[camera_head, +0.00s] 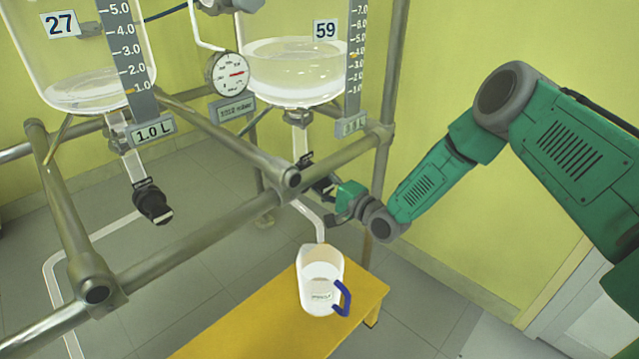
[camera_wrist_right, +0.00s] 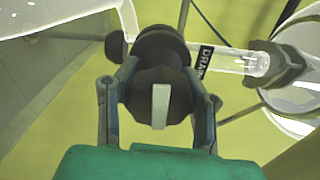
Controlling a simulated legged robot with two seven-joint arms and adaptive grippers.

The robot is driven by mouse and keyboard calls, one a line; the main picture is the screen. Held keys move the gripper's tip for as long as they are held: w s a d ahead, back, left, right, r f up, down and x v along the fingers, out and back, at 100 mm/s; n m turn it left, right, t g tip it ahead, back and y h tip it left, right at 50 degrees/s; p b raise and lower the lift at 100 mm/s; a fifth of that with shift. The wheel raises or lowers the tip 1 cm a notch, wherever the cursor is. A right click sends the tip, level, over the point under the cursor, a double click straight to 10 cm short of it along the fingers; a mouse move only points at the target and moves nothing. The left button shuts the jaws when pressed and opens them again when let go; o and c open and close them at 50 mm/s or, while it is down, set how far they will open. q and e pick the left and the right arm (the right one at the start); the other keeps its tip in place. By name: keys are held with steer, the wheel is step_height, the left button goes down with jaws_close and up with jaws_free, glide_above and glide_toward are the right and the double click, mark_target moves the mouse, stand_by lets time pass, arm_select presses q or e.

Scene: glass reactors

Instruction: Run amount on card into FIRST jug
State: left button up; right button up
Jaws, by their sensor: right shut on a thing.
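My right gripper (camera_head: 340,200) is shut on the dark drain valve knob (camera_wrist_right: 160,75) below the right reactor; the wrist view shows its two fingers (camera_wrist_right: 160,97) on either side of the knob. A pale bar on the knob stands upright in that view. The right glass reactor (camera_head: 295,70), numbered 59, holds clear liquid. Its card (camera_head: 352,126) is too blurred to read surely. A white jug (camera_head: 318,275) with a blue handle stands upright under the outlet tube (camera_head: 318,225). Its label is unreadable, and I cannot tell its level or whether liquid is flowing. My left gripper is out of view.
A left reactor (camera_head: 85,60), numbered 27, has a card (camera_head: 153,130) reading 1.0 L and a black valve (camera_head: 152,203). Metal frame rails (camera_head: 190,255) cross in front. The jug stands on a yellow bench (camera_head: 250,330). A pressure gauge (camera_head: 230,73) hangs between the reactors.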

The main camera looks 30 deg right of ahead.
steer(key=shift+s+d+f, duration=0.1)
steer(key=shift+d+f, duration=0.1)
steer(key=shift+f, duration=0.05)
steer(key=o, duration=1.3)
steer(key=shift+s+d, duration=0.2)
steer(key=shift+s, duration=0.25)
steer(key=v, duration=1.1)
steer(key=shift+f, duration=0.1)
